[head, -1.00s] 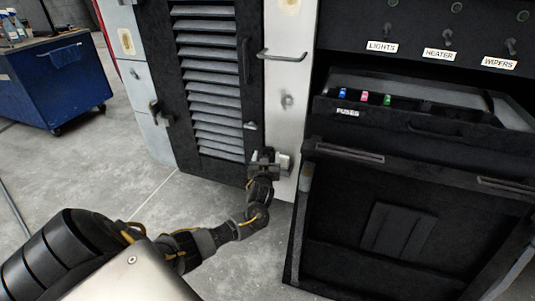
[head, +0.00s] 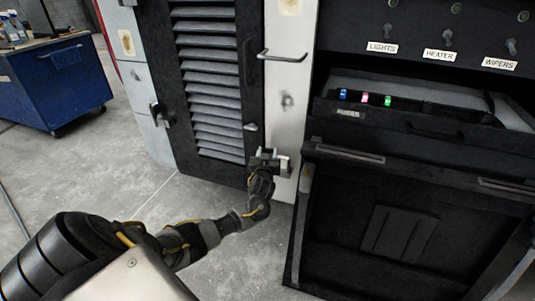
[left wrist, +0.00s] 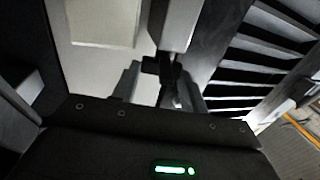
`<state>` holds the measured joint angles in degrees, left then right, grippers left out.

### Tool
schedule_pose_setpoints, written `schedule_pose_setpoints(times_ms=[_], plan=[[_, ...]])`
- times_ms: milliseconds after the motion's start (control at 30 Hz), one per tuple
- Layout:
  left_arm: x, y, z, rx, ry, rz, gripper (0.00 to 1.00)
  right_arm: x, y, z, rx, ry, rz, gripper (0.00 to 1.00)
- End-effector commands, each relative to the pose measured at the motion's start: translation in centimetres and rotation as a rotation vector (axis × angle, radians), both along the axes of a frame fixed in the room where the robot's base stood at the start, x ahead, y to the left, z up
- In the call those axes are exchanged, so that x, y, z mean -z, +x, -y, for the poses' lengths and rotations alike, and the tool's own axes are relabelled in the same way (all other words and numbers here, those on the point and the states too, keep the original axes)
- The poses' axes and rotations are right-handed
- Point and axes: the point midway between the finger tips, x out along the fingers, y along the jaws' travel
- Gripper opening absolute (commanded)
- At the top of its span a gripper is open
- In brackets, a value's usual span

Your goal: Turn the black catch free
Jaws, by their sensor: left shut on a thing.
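The louvred black door (head: 207,80) stands closed beside a pale post (head: 286,125). My left gripper (head: 268,158) is at the lower right edge of this door, against the post. In the left wrist view, a small black catch (left wrist: 163,72) sits between the two fingers of my left gripper (left wrist: 162,88), which are shut on it. A pale grey bar (left wrist: 177,22) lies just above the catch there. In the head view the gripper hides most of the catch, so its exact angle is unclear. My right gripper is not in view.
A bar handle (head: 282,56) sticks out of the post above my gripper. A black latch (head: 160,113) is on the door's left side. An open black fuse panel (head: 400,230) stands close on the right. A blue cart (head: 55,85) is far left. The floor between is clear.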

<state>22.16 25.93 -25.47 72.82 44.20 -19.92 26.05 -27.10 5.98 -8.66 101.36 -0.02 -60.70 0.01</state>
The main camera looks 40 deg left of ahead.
Motion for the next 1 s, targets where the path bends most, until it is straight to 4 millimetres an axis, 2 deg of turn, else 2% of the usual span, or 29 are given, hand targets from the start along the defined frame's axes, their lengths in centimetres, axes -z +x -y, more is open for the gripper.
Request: schedule_pose_setpoints(times_ms=[167, 400, 767, 800, 967, 1000], plan=[[0.0, -0.2, -0.4, 0.07, 0.004, -0.001, 0.21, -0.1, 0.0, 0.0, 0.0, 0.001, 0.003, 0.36], [0.0, -0.3, -0.6, 0.233, 0.004, 0.0, 0.21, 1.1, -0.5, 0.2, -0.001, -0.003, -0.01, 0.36], [0.0, -0.3, -0.6, 0.265, 0.0, 0.0, 0.21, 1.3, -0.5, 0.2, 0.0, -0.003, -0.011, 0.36], [0.0, -0.3, -0.6, 0.265, 0.0, 0.0, 0.45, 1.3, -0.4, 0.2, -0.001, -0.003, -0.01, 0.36], [0.0, -0.3, -0.6, 0.264, 0.0, 0.001, 0.65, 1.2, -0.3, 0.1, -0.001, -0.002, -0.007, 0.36], [0.0, -0.3, -0.6, 0.264, 0.0, 0.001, 0.65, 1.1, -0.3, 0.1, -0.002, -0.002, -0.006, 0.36]])
